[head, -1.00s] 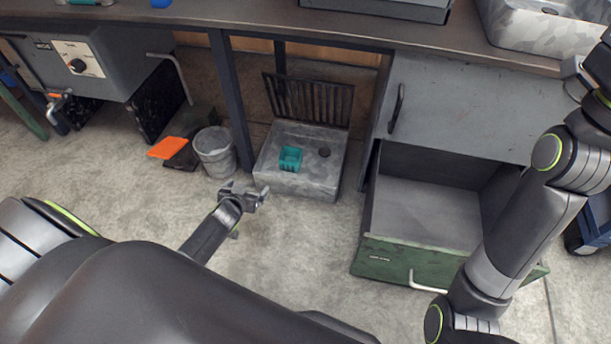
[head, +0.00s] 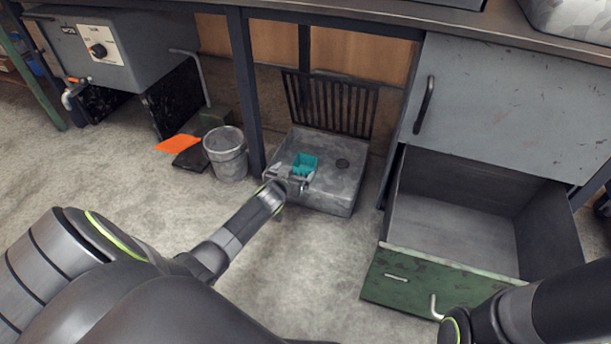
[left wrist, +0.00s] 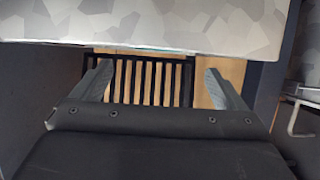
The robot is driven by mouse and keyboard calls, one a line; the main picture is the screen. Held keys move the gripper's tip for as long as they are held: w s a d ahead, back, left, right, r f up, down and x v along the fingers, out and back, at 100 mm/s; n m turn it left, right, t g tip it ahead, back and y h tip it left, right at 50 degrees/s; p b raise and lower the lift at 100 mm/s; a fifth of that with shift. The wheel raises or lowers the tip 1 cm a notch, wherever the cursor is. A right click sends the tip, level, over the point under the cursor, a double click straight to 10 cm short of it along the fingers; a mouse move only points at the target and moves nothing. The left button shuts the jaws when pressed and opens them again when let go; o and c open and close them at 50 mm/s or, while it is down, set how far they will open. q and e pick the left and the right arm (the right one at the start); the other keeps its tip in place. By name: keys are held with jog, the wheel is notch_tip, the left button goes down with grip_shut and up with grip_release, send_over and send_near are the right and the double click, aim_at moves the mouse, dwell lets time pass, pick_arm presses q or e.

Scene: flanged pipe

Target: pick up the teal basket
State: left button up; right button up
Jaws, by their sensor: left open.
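The teal basket (head: 305,162) is a small open box on the grey floor basin (head: 335,195), left of its round drain hole. My left gripper (head: 292,180) is open at the basin's near left side, just in front of the basket, and overlaps its lower edge in the head view. I cannot tell whether they touch. In the left wrist view the two fingers (left wrist: 158,88) stand apart with nothing visible between them but a slatted rack beyond; the basket does not show there. My right gripper is out of view.
A dark slatted rack (head: 330,103) stands behind the basin. A metal bucket (head: 226,154) and an orange sheet (head: 178,144) lie to its left, beside a table leg (head: 245,90). An open green-fronted drawer (head: 425,284) is on the right. The bench top overhangs the basin.

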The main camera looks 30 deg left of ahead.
aim_at(308, 158)
pick_arm(q)
jog(key=b+x, duration=0.2)
jog(key=x, duration=0.2)
jog(key=shift+w+a+f, duration=0.1)
jog(key=shift+w, duration=0.1)
jog(key=b+x, duration=0.2)
jog(key=b, duration=0.1)
jog(key=b+x, duration=0.1)
jog(key=x, duration=0.1)
jog(key=shift+d, duration=0.35)
jog(key=shift+w+a+f+b, duration=0.1)
jog(key=shift+w+a+b, duration=0.05)
jog(key=shift+w+b, duration=0.45)
jog(key=shift+c, duration=0.2)
jog(key=c, duration=1)
